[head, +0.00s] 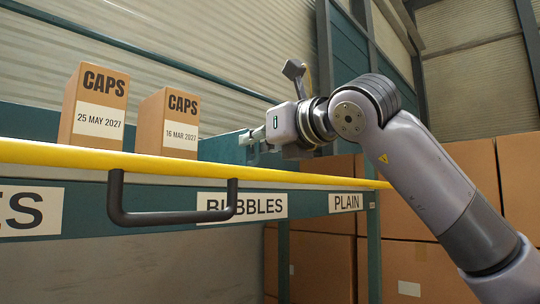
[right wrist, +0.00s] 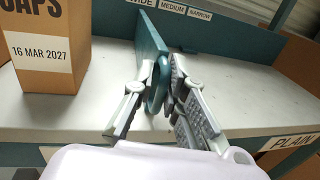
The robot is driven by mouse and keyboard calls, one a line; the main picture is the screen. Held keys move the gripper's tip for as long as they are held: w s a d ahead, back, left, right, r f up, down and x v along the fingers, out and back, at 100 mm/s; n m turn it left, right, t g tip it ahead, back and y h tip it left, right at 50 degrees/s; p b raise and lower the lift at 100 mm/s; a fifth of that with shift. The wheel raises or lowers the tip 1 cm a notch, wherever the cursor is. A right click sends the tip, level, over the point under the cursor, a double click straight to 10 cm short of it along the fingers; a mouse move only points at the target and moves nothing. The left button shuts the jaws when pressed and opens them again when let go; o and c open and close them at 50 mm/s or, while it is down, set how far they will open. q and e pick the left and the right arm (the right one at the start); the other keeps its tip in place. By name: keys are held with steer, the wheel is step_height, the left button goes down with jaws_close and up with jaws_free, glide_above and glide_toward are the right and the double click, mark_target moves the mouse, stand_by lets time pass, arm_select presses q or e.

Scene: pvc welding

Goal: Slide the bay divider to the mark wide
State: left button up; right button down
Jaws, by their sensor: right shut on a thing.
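The bay divider (right wrist: 150,45) is a teal upright panel standing on the shelf in the right wrist view. It also shows in the head view (head: 222,148), right of the cartons. My right gripper (right wrist: 161,78) is shut on its near edge, one finger on each side; in the head view the gripper (head: 252,143) reaches in from the right. On the back rail are the marks WIDE (right wrist: 141,2), MEDIUM (right wrist: 173,8) and NARROW (right wrist: 201,14). The divider's far top end is just below the rail, near WIDE and MEDIUM; its exact alignment is hard to tell. My left gripper is out of view.
Two CAPS cartons stand left of the divider; the nearer one (head: 168,123) reads 16 MAR 2027, the other (head: 95,107) 25 MAY 2027. A yellow front rail (head: 110,160) and black handle (head: 170,217) run along the shelf front. The shelf right of the divider (right wrist: 245,90) is clear.

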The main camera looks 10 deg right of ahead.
steer(key=shift+s+a, duration=0.1)
steer(key=c, duration=1.7)
jaws_free()
steer(key=v, duration=1.2)
steer(key=shift+f, duration=0.1)
